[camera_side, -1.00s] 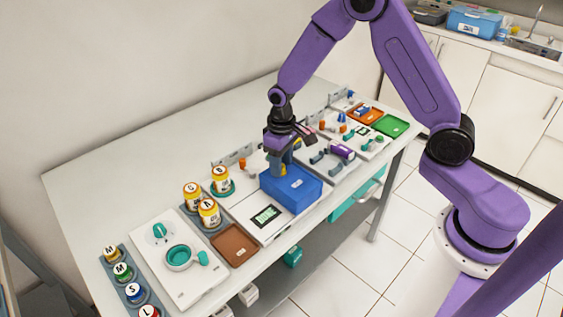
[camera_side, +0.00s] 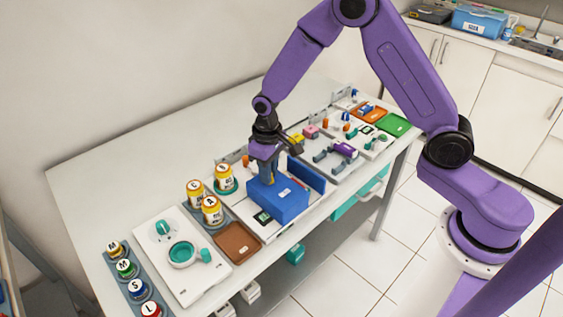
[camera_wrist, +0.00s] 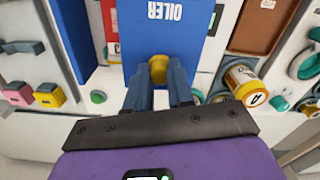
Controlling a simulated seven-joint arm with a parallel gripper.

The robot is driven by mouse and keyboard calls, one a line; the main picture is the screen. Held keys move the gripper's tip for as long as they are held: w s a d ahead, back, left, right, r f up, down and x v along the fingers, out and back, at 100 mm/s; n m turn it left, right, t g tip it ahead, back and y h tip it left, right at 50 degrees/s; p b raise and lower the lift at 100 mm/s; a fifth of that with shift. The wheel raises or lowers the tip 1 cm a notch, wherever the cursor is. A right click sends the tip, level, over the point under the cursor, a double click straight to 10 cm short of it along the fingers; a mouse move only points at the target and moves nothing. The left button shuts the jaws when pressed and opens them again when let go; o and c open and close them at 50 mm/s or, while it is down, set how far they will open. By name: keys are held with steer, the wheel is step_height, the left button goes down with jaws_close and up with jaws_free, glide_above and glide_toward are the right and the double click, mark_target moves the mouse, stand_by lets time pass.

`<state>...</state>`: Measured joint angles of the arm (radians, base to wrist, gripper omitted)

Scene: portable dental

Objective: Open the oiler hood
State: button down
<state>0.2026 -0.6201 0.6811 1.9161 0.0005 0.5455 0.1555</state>
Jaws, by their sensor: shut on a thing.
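The oiler hood is a blue box (camera_side: 284,205) on a white unit in the side view. In the wrist view the hood (camera_wrist: 145,38) carries the word OILER. My gripper (camera_side: 268,181) is above the hood with its fingers pointing down. In the wrist view my gripper (camera_wrist: 159,85) is shut on the hood's yellow knob (camera_wrist: 158,68), with one blue finger on each side. A separate upright blue panel (camera_side: 307,174) stands to the right of the hood, and it also shows in the wrist view (camera_wrist: 72,38). The inside of the unit is mostly hidden.
Yellow jars (camera_side: 212,211) and a brown tray (camera_side: 237,243) stand close on the left. Farther left is a white board with a teal ring (camera_side: 182,254). Small fixtures with a purple part (camera_side: 345,150) lie to the right. The table behind is clear.

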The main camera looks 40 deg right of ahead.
steer(key=shift+a, duration=1.45)
steer(key=c, duration=1)
jaws_free()
steer(key=shift+r, duration=0.1)
step_height(320, 180, up, 17)
steer(key=shift+r, duration=0.15)
